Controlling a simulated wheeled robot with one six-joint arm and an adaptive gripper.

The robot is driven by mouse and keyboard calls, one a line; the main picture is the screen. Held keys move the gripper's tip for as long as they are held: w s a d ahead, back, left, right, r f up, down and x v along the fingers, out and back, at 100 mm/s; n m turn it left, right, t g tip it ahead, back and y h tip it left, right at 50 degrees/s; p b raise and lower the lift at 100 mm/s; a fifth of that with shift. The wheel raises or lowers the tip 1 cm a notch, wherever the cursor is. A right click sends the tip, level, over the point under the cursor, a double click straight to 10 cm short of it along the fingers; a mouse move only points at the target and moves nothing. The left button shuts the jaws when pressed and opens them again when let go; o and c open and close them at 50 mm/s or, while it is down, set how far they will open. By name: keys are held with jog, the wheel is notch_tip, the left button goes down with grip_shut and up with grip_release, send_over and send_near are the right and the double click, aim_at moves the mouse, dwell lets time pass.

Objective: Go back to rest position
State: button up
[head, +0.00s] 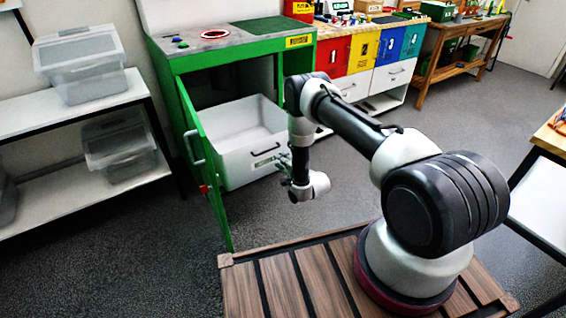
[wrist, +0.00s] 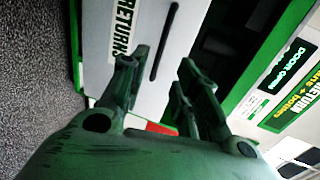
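My gripper (wrist: 160,75) is in the lower middle of the wrist view. Its fingers are spread with a gap between them, and nothing is held there. In the head view my gripper (head: 284,165) is small, at the end of my bent arm, in front of the white drawer (head: 250,165). The drawer is pulled out of the green station (head: 235,55), and its box looks empty where I can see in.
The green door (head: 205,165) stands open left of the drawer. A shelf (head: 95,105) with clear bins (head: 85,65) is at the left. Coloured cabinets (head: 375,50) and a wooden bench (head: 455,50) stand behind. A table edge (head: 550,140) is at the right. Grey floor (head: 445,120) is clear between.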

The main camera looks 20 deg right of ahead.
jog(key=shift+s+d+r, duration=0.1)
jog(key=shift+s+d, duration=0.05)
jog(key=shift+s, duration=0.3)
